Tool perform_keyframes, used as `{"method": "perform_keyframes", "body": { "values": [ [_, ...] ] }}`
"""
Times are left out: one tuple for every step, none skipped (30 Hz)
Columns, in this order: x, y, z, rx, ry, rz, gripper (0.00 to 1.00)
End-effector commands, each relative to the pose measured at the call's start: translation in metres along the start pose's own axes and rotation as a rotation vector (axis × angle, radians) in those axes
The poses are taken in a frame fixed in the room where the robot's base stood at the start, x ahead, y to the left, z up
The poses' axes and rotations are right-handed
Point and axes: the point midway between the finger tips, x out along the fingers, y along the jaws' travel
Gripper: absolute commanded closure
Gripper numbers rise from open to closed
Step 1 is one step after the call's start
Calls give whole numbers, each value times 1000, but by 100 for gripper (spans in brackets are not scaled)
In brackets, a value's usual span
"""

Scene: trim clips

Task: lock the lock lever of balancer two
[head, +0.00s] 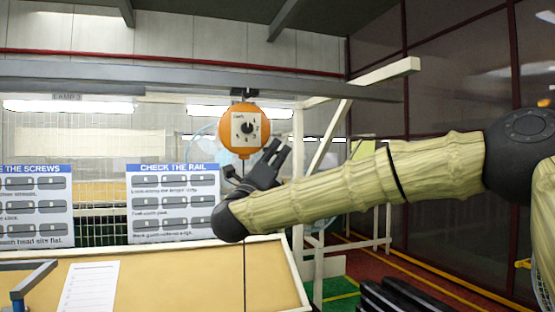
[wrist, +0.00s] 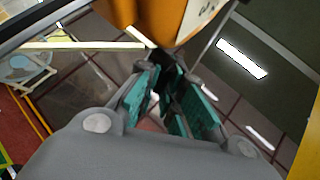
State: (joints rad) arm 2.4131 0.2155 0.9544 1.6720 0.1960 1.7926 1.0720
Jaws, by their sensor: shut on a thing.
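An orange balancer (head: 243,150) with a pale dial plate hangs from the overhead rail. Its number cannot be read, and no other balancer shows. My gripper (head: 279,146) is just below and right of it, fingers pointing up. In the wrist view the orange housing (wrist: 165,15) fills the top, and my gripper (wrist: 170,78), with teal finger pads, reaches up to its underside. The fingers are close together on a small dark part at the housing's lower edge, which I take for the lock lever. The lever is mostly hidden by the fingers, and its position cannot be told.
A grey rail (head: 180,77) runs above the balancer. Two instruction boards (head: 175,203) stand behind a tan bench (head: 180,275) with a paper sheet (head: 90,287). A cream frame post (head: 297,180) stands close behind my arm.

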Motion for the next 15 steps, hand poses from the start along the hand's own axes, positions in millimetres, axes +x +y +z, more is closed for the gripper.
{"method": "perform_keyframes", "body": {
  "values": [
    [-3, 2, -3, -4, -9, -4, 100],
    [-2, 2, -2, -7, -14, -5, 100],
    [-2, 1, -2, -11, -20, -7, 100],
    [-2, 1, -2, -14, -24, -9, 100],
    [-2, 1, -2, -17, -28, -9, 100],
    [-2, 1, -2, -19, -33, -9, 100],
    [-1, 0, -1, -21, -36, -10, 100],
    [-1, 0, -1, -23, -38, -10, 100],
    [0, 0, 0, -24, -40, -10, 100],
    [0, 0, 0, -25, -40, -10, 100],
    [0, -1, 0, -25, -40, -10, 100],
    [0, -1, 0, -25, -40, -10, 100],
    [0, -1, 0, -25, -40, -10, 100],
    [0, -1, 0, -25, -40, -10, 100],
    [0, -1, 0, -25, -40, -10, 100]
  ]
}}
